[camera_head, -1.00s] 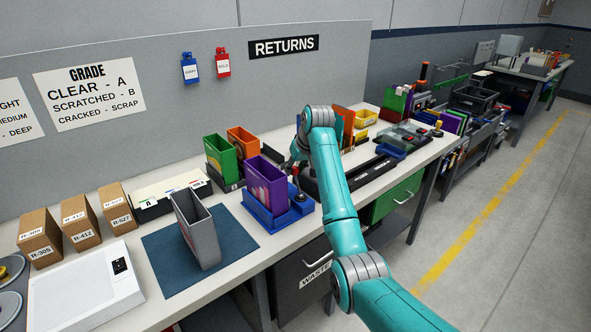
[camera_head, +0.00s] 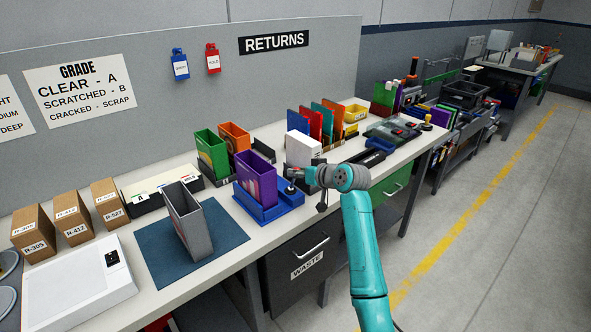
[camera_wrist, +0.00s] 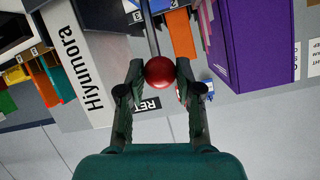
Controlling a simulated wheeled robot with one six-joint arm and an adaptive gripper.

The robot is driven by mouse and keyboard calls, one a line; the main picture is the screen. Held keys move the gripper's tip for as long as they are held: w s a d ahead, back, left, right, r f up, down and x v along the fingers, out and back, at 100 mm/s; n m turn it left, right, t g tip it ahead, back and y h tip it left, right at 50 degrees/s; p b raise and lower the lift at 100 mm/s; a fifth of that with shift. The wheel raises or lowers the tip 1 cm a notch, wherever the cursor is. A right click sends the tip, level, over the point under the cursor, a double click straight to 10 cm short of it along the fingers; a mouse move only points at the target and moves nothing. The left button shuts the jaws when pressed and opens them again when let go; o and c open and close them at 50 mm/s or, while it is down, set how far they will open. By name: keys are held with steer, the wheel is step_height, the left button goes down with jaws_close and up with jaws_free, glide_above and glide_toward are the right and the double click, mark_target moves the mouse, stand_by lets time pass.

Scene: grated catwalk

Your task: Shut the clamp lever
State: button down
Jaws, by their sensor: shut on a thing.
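The clamp lever shows in the wrist view as a grey rod with a red ball knob (camera_wrist: 160,72) at its end. My gripper (camera_wrist: 158,78) is shut on this knob, one finger on each side. In the head view my gripper (camera_head: 293,177) is at the right side of the blue clamp base (camera_head: 284,206). A purple case (camera_head: 257,180) stands upright in that base; it also fills the upper right of the wrist view (camera_wrist: 255,45). The knob is too small to make out in the head view, and the lever's pivot is not clear.
A white box (camera_head: 301,148) stands just behind my gripper. Green (camera_head: 211,155) and orange (camera_head: 235,137) cases stand behind the clamp. A grey case (camera_head: 184,220) stands on a blue mat (camera_head: 214,232) to the left. Bench drawers (camera_head: 302,258) are below.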

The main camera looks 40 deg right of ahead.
steer(key=shift+s+f, duration=0.25)
steer(key=shift+s, duration=0.1)
steer(key=shift+f, duration=0.1)
steer(key=c, duration=0.8)
jaws_free()
steer(key=v, duration=1.2)
